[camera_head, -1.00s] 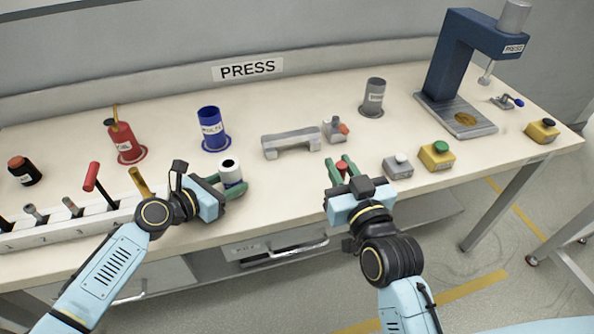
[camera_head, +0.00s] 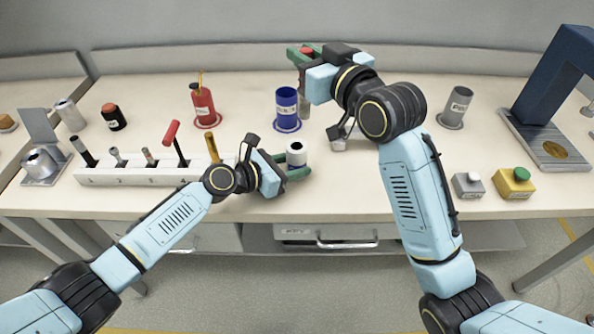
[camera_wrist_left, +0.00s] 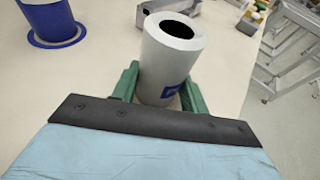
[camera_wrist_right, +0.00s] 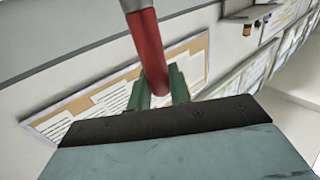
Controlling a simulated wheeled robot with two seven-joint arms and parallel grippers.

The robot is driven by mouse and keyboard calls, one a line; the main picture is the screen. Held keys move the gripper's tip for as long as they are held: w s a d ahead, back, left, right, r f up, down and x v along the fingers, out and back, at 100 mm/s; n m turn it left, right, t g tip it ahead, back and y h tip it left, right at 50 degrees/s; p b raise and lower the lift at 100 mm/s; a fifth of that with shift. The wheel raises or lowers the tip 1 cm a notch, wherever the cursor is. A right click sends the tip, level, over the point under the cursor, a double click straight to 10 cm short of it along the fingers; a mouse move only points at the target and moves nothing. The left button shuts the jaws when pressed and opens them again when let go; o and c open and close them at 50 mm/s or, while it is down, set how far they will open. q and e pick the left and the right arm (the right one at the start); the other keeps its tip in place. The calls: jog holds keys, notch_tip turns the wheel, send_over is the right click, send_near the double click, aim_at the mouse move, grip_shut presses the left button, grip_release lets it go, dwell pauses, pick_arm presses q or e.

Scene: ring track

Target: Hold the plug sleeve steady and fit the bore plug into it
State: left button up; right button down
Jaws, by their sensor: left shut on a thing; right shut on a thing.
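The plug sleeve (camera_head: 296,153) is a white-grey cylinder with a dark open bore on top. My left gripper (camera_head: 297,172) is shut around it, and it stands upright near the bench's front edge. The left wrist view shows the sleeve (camera_wrist_left: 170,55) between the green fingers, bore facing up. My right gripper (camera_head: 303,54) is shut on the bore plug (camera_head: 304,102), red at the grip with a grey end pointing down. It is high above the bench, behind the sleeve and apart from it. The right wrist view shows the plug's red part (camera_wrist_right: 148,50) between the fingers.
A blue cup (camera_head: 287,107) stands behind the sleeve, close to the plug in the picture. A red can (camera_head: 203,104) and a white tool rack (camera_head: 140,176) are to the left. A grey cylinder (camera_head: 458,103), push-button boxes (camera_head: 514,183) and the blue press (camera_head: 556,85) are to the right.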

aim_at(303, 101)
jog(key=shift+n+g+y, duration=0.3)
jog(key=shift+y, duration=0.1)
jog(key=f, duration=0.2)
jog(key=a+f, duration=0.1)
jog(key=f, duration=0.5)
jog(key=shift+w+a+f, duration=0.1)
jog(key=shift+w+a, duration=0.15)
jog(key=shift+w, duration=0.05)
jog(key=shift+f, duration=0.35)
jog(key=shift+f, duration=0.25)
jog(key=c, duration=1.3)
grip_release()
jog(key=shift+r, duration=0.15)
jog(key=shift+r, duration=0.4)
jog(key=v, duration=1.2)
